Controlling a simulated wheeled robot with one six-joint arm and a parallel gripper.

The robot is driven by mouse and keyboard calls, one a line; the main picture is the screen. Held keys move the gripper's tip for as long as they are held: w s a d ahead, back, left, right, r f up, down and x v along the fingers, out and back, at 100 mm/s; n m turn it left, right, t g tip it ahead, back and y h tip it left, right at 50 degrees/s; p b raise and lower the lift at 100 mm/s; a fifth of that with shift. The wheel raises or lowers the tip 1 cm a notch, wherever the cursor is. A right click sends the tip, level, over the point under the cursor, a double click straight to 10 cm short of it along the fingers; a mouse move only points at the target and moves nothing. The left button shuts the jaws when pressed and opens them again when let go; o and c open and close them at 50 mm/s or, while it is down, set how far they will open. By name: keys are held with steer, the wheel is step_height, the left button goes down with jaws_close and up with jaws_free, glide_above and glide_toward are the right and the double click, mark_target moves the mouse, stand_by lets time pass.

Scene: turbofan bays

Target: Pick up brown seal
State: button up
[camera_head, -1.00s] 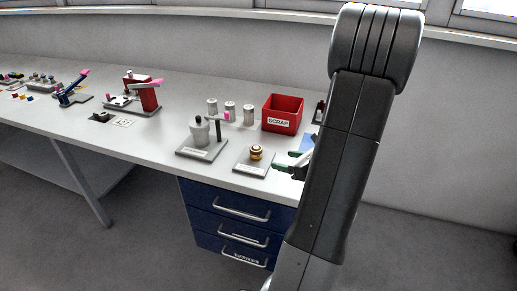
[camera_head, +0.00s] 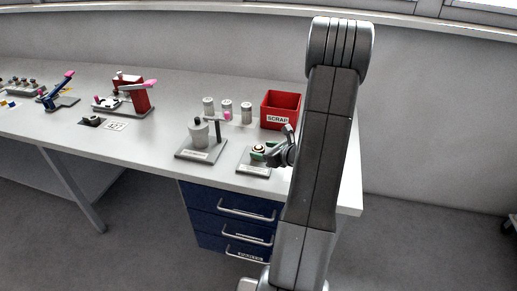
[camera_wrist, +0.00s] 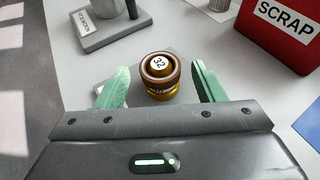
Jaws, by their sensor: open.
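The brown seal (camera_wrist: 158,68) is a round, brown and gold piece with a white "32" label on top. It stands upright on a small grey plate (camera_head: 249,167) near the front edge of the bench. In the head view the seal (camera_head: 259,148) is partly covered by my gripper (camera_head: 265,151). In the wrist view my gripper (camera_wrist: 160,78) is open, with one green finger to the left and one to the right of the seal. Gaps show between the seal and both fingers. The lower part of the seal's base is hard to see.
A red SCRAP bin (camera_head: 280,110) stands behind the seal. A grey fixture (camera_head: 198,137) with a cylinder and a post is to the left. Several grey cylinders (camera_head: 227,109) stand behind it. Red (camera_head: 133,97) and blue (camera_head: 58,94) presses are further left.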

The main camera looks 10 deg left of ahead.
steer(key=shift+c, duration=0.4)
steer(key=c, duration=1)
steer(key=shift+r, duration=0.1)
steer(key=shift+c, duration=0.2)
